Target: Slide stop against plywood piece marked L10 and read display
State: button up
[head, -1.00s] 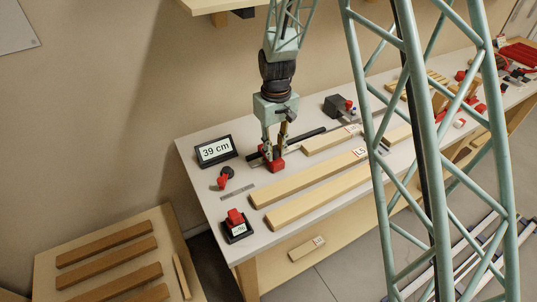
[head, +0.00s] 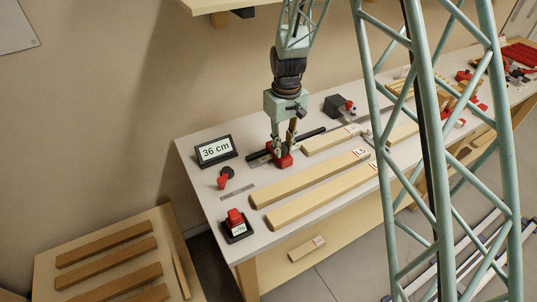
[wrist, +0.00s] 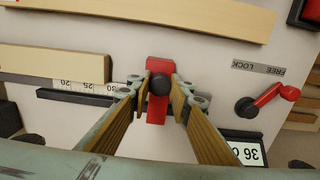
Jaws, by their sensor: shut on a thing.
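The red stop (head: 284,162) sits on the dark measuring rail (head: 312,134) on the bench. My gripper (wrist: 160,86) is shut on the stop's black knob, seen from above in the wrist view; the stop's red body (wrist: 157,117) shows beneath. A short plywood piece (head: 325,143) lies along the rail, right of the stop. In the wrist view this piece (wrist: 50,64) ends left of the stop, with a visible gap between them. Its label (head: 353,129) is too small to read. The display (head: 215,150) reads 36 cm.
A red lever (wrist: 276,95) stands beside a plate marked FREE LOCK (wrist: 258,67). Two long plywood strips (head: 312,178) lie in front of the rail, one labelled L5 (head: 361,153). A red button box (head: 235,224) is at the near left corner. A dark block (head: 338,106) stands behind the rail.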

jog(key=shift+w+d, duration=0.3)
jog(key=shift+d, duration=0.25)
jog(key=shift+w+d, duration=0.3)
jog(key=shift+d, duration=0.25)
jog(key=shift+w+d, duration=0.15)
jog(key=shift+d, duration=0.05)
jog(key=shift+w+d, duration=0.35)
jog(key=shift+d, duration=0.3)
jog(key=shift+w+d, duration=0.4)
jog(key=shift+d, duration=0.25)
jog(key=shift+w+d, duration=0.35)
jog(key=shift+d, duration=0.3)
jog(key=o, duration=0.7)
jog(key=shift+o, duration=0.2)
notch_tip(320, 180, up, 9)
jog(key=p, duration=0.4)
dwell(0.5)
